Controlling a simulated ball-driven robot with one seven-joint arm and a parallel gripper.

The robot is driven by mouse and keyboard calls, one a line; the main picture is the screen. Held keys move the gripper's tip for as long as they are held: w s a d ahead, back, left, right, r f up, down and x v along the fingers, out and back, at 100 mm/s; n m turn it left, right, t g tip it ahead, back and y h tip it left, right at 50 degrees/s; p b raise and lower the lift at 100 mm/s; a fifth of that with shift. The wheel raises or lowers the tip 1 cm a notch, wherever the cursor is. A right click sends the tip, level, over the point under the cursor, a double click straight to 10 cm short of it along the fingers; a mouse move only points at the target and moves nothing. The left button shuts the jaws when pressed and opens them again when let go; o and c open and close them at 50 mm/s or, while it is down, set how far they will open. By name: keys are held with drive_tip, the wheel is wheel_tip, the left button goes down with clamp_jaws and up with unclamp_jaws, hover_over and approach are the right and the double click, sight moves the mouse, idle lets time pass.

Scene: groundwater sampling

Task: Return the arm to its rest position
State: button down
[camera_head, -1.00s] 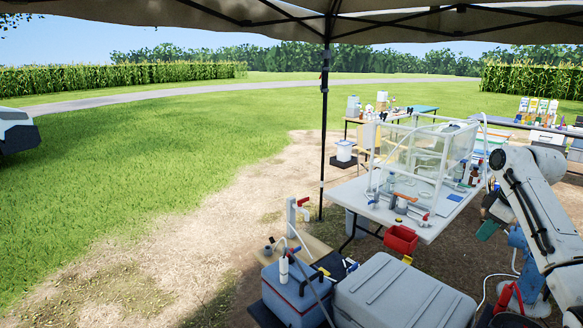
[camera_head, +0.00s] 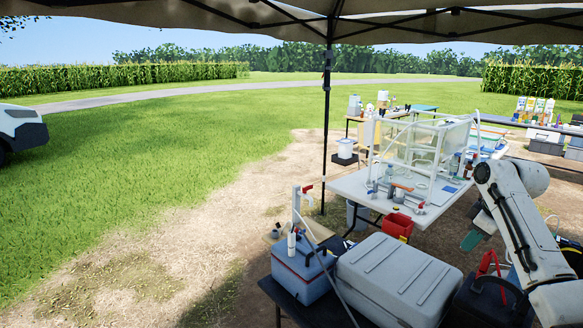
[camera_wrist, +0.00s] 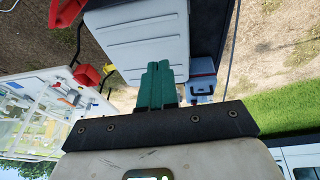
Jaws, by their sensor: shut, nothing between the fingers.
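My arm (camera_head: 525,232) is bent at the right of the head view, with its forearm folded down toward the lower right. In the wrist view my gripper's fingers (camera_wrist: 158,84) lie side by side, shut and empty. Behind them shows the grey lidded case (camera_wrist: 138,42). No object is held, and the fingers look apart from everything around them.
The folding table (camera_head: 345,186) carries a clear framed enclosure (camera_head: 420,118), and a red bin (camera_head: 398,225) hangs at its front. The grey case (camera_head: 398,278) and a blue cooler (camera_head: 300,275) stand in front. A canopy pole (camera_head: 325,130) rises behind. Open grass (camera_head: 150,160) lies left.

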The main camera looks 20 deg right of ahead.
drive_tip(key=w+a+f+y+b, duration=0.15)
drive_tip(key=a+f+b, duration=0.25)
drive_tip(key=a+f, duration=1.1)
drive_tip(key=s+a+f+m+b, duration=0.1)
drive_tip(key=s+a+f+b, duration=0.35)
drive_tip(key=a+f, duration=0.85)
drive_tip(key=s+a+f+m+g+b, duration=0.1)
drive_tip(key=s+a+f+b, duration=0.2)
drive_tip(key=s, duration=0.4)
drive_tip(key=s+a+f+m, duration=0.1)
drive_tip(key=s+a+f, duration=0.35)
drive_tip(key=s, duration=0.35)
drive_tip(key=s+a+f+g+b, duration=0.1)
drive_tip(key=s+a+f+b, duration=0.15)
drive_tip(key=s+f, duration=0.35)
drive_tip(key=s+r+m+h, duration=0.1)
drive_tip(key=s+h, duration=0.1)
drive_tip(key=s, duration=0.7)
drive_tip(key=shift+d+g+b, duration=0.4)
drive_tip(key=shift+d+b, duration=0.05)
drive_tip(key=shift+s, duration=0.1)
